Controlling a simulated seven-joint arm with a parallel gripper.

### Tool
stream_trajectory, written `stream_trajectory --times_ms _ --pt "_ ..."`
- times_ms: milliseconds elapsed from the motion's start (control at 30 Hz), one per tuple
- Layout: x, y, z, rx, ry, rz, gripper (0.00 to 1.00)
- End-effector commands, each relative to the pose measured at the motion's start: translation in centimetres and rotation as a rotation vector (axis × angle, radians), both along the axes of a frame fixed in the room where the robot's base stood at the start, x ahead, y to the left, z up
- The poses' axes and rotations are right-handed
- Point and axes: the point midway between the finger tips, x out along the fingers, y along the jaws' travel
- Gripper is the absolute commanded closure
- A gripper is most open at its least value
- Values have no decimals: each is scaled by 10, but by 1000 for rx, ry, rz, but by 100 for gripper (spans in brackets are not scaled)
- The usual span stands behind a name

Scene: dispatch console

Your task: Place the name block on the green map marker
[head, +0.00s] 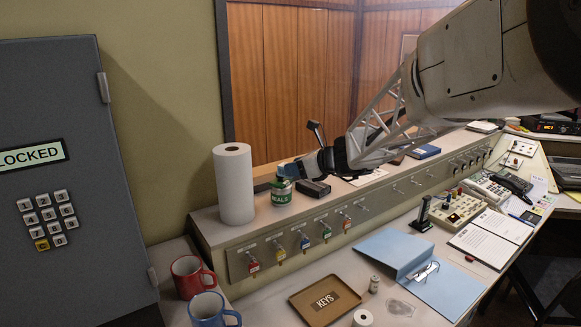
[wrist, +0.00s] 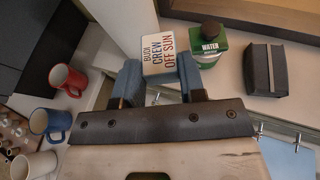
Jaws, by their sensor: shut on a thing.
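My gripper (head: 287,170) is over the ledge in the head view, at the top of a green-labelled container. I cannot pick out the block in the head view. I see no map and no green map marker in either view.
The green-labelled container (head: 281,192) and a white paper roll (head: 234,184) stand on the ledge, close to my gripper. A dark box (wrist: 264,69) is right of the container. Red (head: 188,274) and blue (head: 209,310) mugs are below. Coloured key tags hang along the ledge's front.

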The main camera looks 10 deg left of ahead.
Motion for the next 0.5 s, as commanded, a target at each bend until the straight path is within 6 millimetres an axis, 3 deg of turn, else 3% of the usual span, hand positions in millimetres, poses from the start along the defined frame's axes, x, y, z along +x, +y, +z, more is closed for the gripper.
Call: stream_trajectory --times_ms 500 --pt "62 27 -7 0 0 1 86"
